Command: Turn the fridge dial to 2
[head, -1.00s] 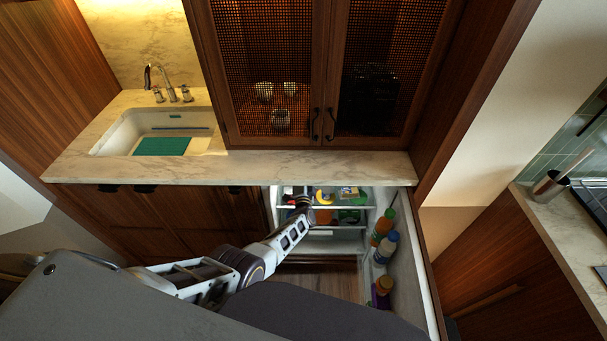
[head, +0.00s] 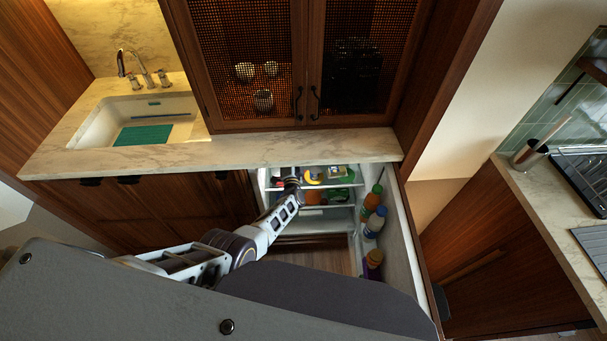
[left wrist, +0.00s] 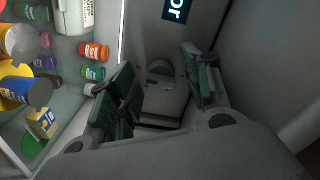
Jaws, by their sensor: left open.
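The open fridge (head: 340,227) stands under the counter in the head view. My left arm reaches into its upper left part, and the left gripper (head: 291,180) is small and dark there. In the left wrist view the left gripper (left wrist: 160,88) is open, with its two green-padded fingers apart. Between and beyond them is a grey rounded piece with a small ridge (left wrist: 160,72), which looks like the fridge dial. I cannot read a number or tell its setting. I cannot tell whether the fingers touch it. My right gripper is in neither view.
Shelved jars and packets (left wrist: 95,51) are close on the left in the left wrist view. A dark label reading "or" (left wrist: 175,10) is on the wall above. Bottles (head: 374,222) line the open fridge door. The counter edge (head: 230,152) is above my arm.

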